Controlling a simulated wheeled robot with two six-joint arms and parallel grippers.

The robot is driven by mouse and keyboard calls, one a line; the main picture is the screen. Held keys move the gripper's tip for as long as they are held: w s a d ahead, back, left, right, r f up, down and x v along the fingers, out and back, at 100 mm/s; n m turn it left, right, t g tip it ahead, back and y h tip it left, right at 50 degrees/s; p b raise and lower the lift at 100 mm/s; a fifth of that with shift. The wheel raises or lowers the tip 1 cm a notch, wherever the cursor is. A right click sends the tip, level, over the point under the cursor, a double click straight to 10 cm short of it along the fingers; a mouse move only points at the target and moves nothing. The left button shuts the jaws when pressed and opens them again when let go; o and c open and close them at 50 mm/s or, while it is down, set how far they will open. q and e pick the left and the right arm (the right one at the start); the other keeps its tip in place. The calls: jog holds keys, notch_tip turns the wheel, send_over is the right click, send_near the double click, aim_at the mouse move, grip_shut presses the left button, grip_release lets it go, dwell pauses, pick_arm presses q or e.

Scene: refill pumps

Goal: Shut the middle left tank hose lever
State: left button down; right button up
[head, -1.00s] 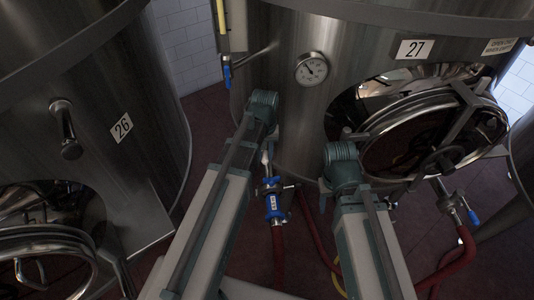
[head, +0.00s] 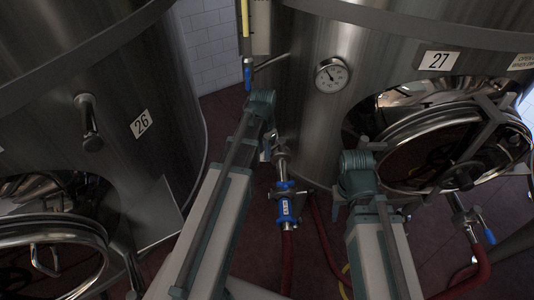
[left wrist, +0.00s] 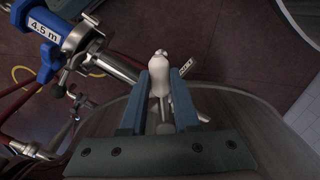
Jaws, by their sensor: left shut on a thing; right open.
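A hose valve (head: 281,160) with a blue hose fitting (head: 285,203) hangs below the tank marked 27 (head: 340,110). My left gripper (head: 267,148) is just left of the valve; its fingers are small and partly hidden there. In the left wrist view my left gripper (left wrist: 158,88) is shut around a pale, rounded lever handle (left wrist: 160,68), whose end shows beyond the fingertips. The blue fitting, labelled 4.5 m (left wrist: 48,28), is at upper left there. My right gripper (head: 337,205) is lower right of the valve, mostly hidden by its wrist, open and apart from the valve.
The tank marked 26 (head: 150,165) stands at left. A round hatch (head: 445,145) and another blue-handled valve (head: 472,215) are at right. Red hoses (head: 322,235) run down between my arms. A blue-handled tap (head: 248,72) hangs above my left wrist.

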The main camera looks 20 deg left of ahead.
pick_arm(q)
jog(key=shift+w+a+m, duration=0.15)
jog(key=shift+a+m, duration=0.15)
dwell(0.4)
jog(key=c, duration=0.6)
grip_release()
jog(key=shift+c, duration=0.2)
